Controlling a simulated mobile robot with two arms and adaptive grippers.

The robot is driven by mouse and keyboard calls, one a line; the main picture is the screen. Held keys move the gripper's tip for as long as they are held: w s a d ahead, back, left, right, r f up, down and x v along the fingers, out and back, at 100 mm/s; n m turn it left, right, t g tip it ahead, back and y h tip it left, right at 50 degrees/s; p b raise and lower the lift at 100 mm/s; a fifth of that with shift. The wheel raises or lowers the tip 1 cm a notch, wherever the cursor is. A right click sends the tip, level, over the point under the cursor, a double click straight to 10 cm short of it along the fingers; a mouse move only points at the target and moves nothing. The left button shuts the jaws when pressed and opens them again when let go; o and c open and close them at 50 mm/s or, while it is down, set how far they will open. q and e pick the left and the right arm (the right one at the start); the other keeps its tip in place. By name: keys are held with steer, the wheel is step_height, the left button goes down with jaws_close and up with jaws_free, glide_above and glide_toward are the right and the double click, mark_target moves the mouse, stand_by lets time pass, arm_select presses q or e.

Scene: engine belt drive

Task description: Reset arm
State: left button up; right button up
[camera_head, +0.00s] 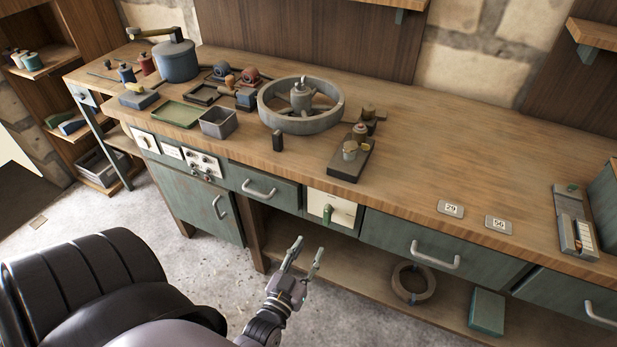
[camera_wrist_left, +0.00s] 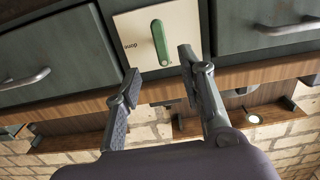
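My left gripper (camera_head: 305,258) is open and empty in the head view, in front of the workbench (camera_head: 440,170) and below its top edge. In the left wrist view its two fingers (camera_wrist_left: 158,88) stand apart with nothing between them. Beyond them is a cream panel with a green lever (camera_wrist_left: 160,43); the same lever (camera_head: 327,213) shows on the bench front in the head view. The fingers look apart from the lever. My right gripper is not in view.
On the bench are a large grey wheel (camera_head: 301,105), a dark block with small metal parts (camera_head: 350,158), a grey bin (camera_head: 218,122), a green tray (camera_head: 179,114) and a blue pot (camera_head: 176,62). Number plates (camera_head: 451,209) lie on the right. Drawer handles (camera_head: 435,256) jut out. The floor in front is clear.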

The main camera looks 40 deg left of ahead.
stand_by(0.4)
arm_select(q)
steer(key=s+d+f+m+g+h, duration=0.1)
steer(key=s+d+f+g, duration=0.25)
steer(key=f, duration=0.55)
steer(key=s+d+f+m+g+h, duration=0.15)
steer(key=s+f, duration=0.25)
steer(key=f, duration=0.4)
steer(key=s+d+f+m+g+h, duration=0.1)
steer(key=s+d+f+g+h, duration=0.2)
steer(key=f, duration=0.6)
steer(key=s+a+f+m+g, duration=0.1)
steer(key=s+f+g, duration=0.3)
steer(key=s, duration=0.7)
steer(key=s+a+f+g+y, duration=0.1)
steer(key=s+f+g, duration=0.3)
steer(key=s+f, duration=0.4)
steer(key=s, duration=0.3)
steer(key=shift+s+f+m+g, duration=0.2)
steer(key=shift+s+m+g, duration=0.05)
steer(key=shift+m+g, duration=0.1)
